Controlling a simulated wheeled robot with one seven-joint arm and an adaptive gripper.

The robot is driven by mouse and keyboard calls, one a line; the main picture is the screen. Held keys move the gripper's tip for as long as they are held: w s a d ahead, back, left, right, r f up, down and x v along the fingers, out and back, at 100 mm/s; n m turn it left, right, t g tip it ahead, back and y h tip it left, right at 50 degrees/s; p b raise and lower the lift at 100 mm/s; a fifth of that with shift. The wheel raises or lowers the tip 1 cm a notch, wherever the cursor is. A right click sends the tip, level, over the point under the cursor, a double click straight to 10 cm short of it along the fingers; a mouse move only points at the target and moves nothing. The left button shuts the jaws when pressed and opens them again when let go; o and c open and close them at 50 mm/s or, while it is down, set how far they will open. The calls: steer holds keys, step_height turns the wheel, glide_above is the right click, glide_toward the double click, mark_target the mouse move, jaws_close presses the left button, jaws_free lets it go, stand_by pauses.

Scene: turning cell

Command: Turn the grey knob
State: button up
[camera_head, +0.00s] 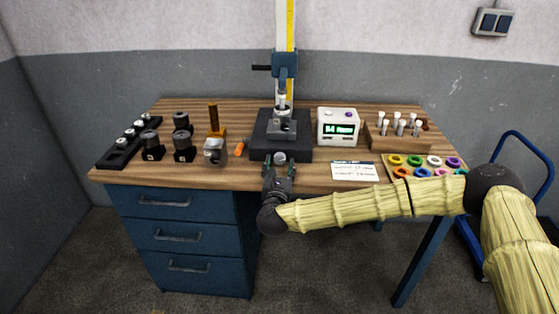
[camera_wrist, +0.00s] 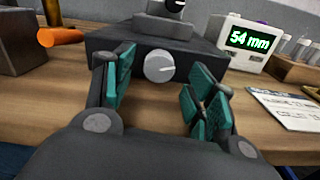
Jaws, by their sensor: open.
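The grey knob (camera_wrist: 159,66) is round, with a pointer line on its face. It sits on the front face of the dark base block (camera_wrist: 112,42) of the measuring stand, and also shows in the head view (camera_head: 280,158). My gripper (camera_wrist: 160,85) is open, with teal finger pads to the left and right of the knob in the wrist view. The fingers appear apart from the knob, and nothing is held. In the head view my gripper (camera_head: 279,170) is in front of the stand. A white display box (camera_wrist: 243,45) beside the stand reads 54 mm.
A white card (camera_head: 352,171) lies to the right. A wooden rack (camera_head: 398,135) and coloured rings (camera_head: 414,161) are further right. The wooden table's (camera_head: 130,178) front left is clear.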

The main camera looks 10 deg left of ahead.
mark_target(280, 158)
steer(key=shift+w+a, duration=0.25)
steer(key=shift+w, duration=1)
steer(key=c, duration=1)
